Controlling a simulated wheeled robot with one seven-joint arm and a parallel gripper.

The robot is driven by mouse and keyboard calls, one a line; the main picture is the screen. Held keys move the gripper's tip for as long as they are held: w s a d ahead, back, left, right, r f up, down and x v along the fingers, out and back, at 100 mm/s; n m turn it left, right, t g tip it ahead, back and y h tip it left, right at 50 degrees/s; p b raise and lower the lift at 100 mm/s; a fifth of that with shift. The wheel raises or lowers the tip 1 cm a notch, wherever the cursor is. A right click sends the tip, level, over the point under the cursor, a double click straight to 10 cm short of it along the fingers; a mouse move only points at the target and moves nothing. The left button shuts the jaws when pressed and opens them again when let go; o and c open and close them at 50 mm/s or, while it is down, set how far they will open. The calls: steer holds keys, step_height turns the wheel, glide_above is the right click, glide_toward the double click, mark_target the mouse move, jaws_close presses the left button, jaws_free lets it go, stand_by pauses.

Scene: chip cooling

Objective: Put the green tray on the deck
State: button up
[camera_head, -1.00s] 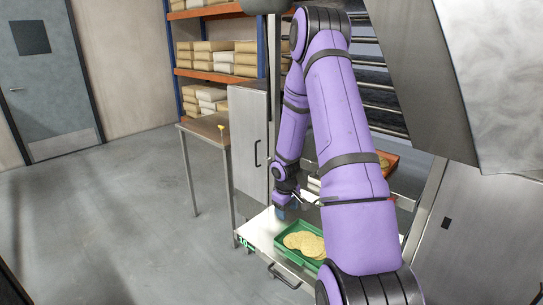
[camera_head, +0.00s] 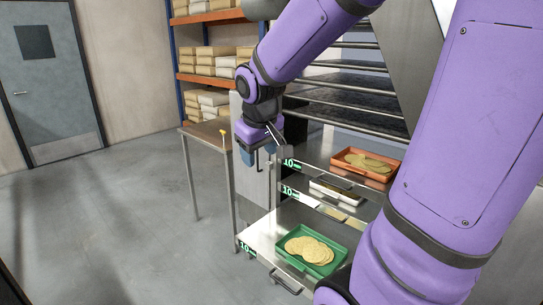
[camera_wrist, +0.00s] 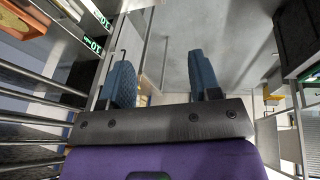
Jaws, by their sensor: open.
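The green tray (camera_head: 339,249) holds several round yellow chips (camera_head: 308,248). It lies flat on the lowest steel deck (camera_head: 268,232), which has a handle at its front edge, in the head view. My gripper (camera_head: 258,156) is up and to the left of the tray, clear of it, with its blue fingers pointing down. In the wrist view my gripper (camera_wrist: 158,72) shows its two blue fingers spread apart with nothing between them. The tray does not show clearly in the wrist view.
An orange tray of chips (camera_head: 352,157) stands on a higher shelf, with a pale tray (camera_head: 338,193) on the level below it. Steel racks (camera_head: 350,80) rise behind. A side table (camera_head: 205,131) stands at the left. The floor at left is free.

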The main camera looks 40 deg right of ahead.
steer(key=s+a+r+t+y, duration=0.1)
steer(key=s+a+r, duration=0.2)
steer(key=s, duration=0.4)
steer(key=s+a+r+t+y, duration=0.1)
steer(key=s+a+r, duration=0.2)
steer(key=s+a, duration=0.3)
steer(key=shift+s+r, duration=0.15)
steer(key=shift+s, duration=0.4)
